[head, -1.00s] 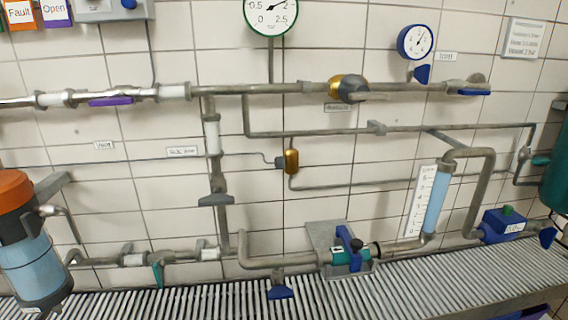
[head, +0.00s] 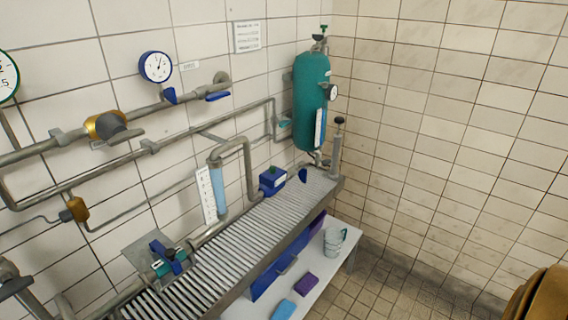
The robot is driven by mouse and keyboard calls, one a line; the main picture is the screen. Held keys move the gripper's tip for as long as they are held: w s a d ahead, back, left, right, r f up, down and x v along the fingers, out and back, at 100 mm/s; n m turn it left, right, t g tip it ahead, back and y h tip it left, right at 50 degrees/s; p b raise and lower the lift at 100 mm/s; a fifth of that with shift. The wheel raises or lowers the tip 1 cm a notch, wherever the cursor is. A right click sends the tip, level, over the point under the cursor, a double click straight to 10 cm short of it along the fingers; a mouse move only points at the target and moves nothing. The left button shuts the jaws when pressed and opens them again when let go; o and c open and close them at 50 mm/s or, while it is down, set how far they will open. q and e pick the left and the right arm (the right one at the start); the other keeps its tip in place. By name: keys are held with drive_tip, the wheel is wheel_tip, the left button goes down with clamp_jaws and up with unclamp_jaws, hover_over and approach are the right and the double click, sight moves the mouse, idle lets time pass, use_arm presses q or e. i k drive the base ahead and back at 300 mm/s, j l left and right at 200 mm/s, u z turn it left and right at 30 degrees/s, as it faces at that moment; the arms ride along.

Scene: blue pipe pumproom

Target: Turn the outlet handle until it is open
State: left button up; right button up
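Several blue valve handles show in the head view, and I cannot read a label that marks one as the outlet handle. One blue lever (head: 218,95) sits at the right end of the upper pipe, beside the wall flange, and lies roughly along the pipe. A small blue handle (head: 169,96) hangs under the blue-rimmed gauge (head: 155,66). A blue handle (head: 165,257) sits on the teal valve at lower left. Another blue handle (head: 303,176) is at the right end of the low pipe, by a blue box (head: 272,181). Neither of my grippers is in view.
A ribbed grey bench (head: 235,242) runs along the wall, with a white shelf (head: 325,262) below holding a bucket (head: 334,242) and sponges. A brown rounded shape fills the lower right corner.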

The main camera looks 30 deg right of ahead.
sight(303, 173)
drive_tip(key=z, duration=1.25)
drive_tip(key=i+l, duration=0.3)
drive_tip(key=l, duration=0.2)
